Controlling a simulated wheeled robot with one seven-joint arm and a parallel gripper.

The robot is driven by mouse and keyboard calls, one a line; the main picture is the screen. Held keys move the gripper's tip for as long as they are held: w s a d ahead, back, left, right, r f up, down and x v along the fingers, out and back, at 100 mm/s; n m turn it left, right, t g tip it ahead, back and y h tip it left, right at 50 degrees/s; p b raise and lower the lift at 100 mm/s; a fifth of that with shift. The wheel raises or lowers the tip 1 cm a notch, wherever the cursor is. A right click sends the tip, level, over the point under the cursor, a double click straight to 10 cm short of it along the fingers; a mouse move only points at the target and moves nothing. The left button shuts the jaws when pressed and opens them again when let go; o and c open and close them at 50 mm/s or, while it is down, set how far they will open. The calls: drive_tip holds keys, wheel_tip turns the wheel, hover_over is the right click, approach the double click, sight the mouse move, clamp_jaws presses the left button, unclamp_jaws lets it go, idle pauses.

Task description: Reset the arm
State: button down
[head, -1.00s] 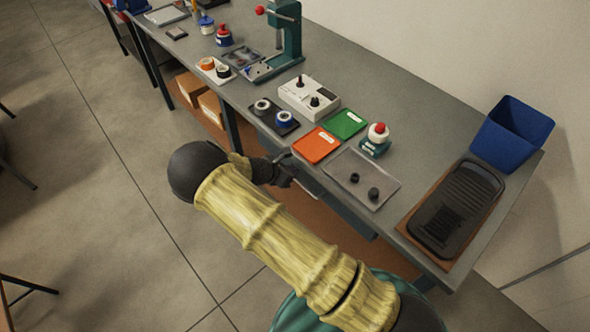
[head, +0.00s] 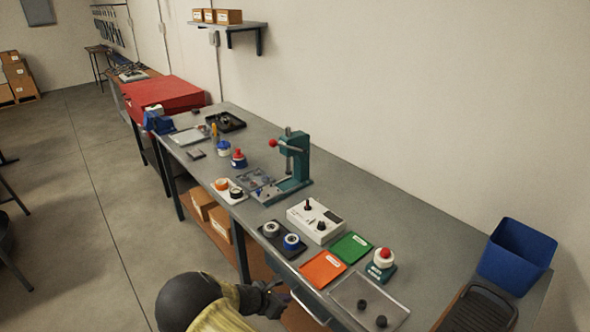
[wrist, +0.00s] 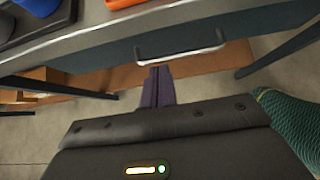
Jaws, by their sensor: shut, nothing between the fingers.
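My gripper (head: 274,289) is at the lower middle of the head view, in front of the workbench's front edge, beside the drawer handle. In the wrist view my gripper (wrist: 158,72) shows its two dark fingers together, with nothing between them. The fingertips point toward the metal drawer handle (wrist: 181,54); whether they touch it I cannot tell. My arm (head: 215,315) is yellow with a dark round joint and is cut off by the bottom of the head view.
A blue bin (head: 517,257) stands at the right. Open floor (head: 110,230) lies left.

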drive_tip(key=s+d+r+m+g+y, duration=0.2)
drive_tip(key=s+d+r+m+y, duration=0.1)
drive_tip(key=s+d+r+m, duration=0.7)
drive_tip(key=s+d+r+m+g+y, duration=0.1)
drive_tip(key=s+d+r+m+y, duration=0.3)
drive_tip(key=s+d+r+m, duration=0.5)
wheel_tip(320, 180, up, 5)
drive_tip(key=d+m, duration=0.1)
drive_tip(key=m, duration=0.6)
drive_tip(key=shift+s+d+r+g, duration=0.15)
drive_tip(key=shift+s+d+g, duration=0.1)
drive_tip(key=shift+s+g, duration=0.15)
